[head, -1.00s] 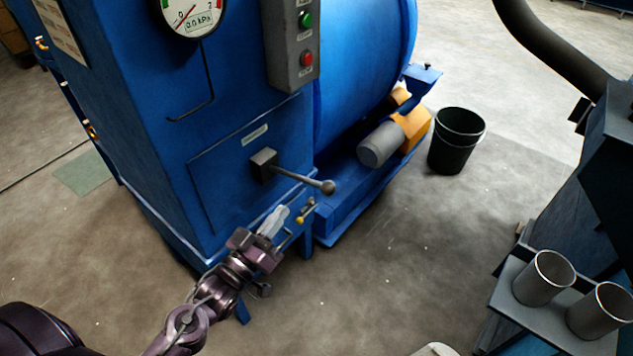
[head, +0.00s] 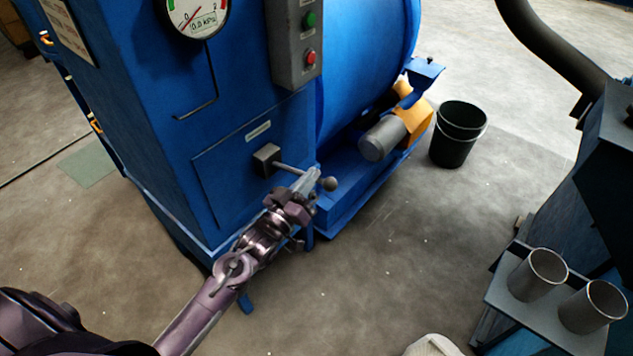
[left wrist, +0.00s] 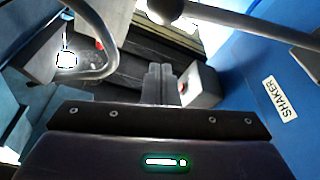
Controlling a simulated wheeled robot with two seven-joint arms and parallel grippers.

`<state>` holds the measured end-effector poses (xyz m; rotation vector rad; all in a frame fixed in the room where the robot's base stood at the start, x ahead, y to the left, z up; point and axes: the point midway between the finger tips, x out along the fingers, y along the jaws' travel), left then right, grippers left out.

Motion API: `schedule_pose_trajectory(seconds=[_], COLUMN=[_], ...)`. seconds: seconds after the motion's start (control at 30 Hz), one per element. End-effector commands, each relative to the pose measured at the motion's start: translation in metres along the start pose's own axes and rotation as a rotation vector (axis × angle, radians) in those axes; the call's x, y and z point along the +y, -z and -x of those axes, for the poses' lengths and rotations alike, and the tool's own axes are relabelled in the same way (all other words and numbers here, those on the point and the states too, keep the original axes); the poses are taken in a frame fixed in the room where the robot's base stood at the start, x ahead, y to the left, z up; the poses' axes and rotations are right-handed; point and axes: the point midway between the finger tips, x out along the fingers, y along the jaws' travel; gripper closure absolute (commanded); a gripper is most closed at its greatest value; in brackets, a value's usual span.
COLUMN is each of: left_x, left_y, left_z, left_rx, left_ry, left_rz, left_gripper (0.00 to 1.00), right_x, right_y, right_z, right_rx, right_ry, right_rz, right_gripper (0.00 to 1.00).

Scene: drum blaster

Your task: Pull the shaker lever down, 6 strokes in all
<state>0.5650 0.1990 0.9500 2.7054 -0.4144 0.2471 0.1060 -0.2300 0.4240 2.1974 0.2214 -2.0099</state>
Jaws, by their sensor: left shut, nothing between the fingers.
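The shaker lever (head: 287,170) is a grey rod with a round ball knob (head: 329,184), sticking out of a dark block (head: 266,160) on the blue cabinet. My left gripper (head: 314,177) is shut and empty, its fingertips at the rod just left of the knob in the head view. Whether they touch it I cannot tell. In the left wrist view the shut fingers (left wrist: 160,82) are at the middle, and the lever rod (left wrist: 250,25) crosses the upper right. A SHAKER label (left wrist: 281,98) shows on the blue panel. My right gripper is not in view.
A control box with green and red buttons (head: 310,57) hangs above the lever, and a gauge (head: 196,14) reads near 0. A grey motor (head: 383,138) and a black bucket (head: 458,134) stand to the right. Two metal cups (head: 593,306) stand on a shelf at lower right.

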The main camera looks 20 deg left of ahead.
Motion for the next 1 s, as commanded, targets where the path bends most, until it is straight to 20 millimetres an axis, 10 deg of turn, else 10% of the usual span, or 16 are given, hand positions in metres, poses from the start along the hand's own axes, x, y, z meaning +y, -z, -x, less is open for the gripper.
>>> schedule_pose_trajectory(seconds=[1.0], left_x=[-0.003], left_y=[-0.061], left_z=[0.003], left_rx=[-0.009], left_ry=[-0.023], left_rz=[-0.092], left_gripper=[1.00], right_x=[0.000], right_y=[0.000], right_z=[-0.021], right_rx=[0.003], right_ry=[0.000], right_rz=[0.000], right_gripper=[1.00])
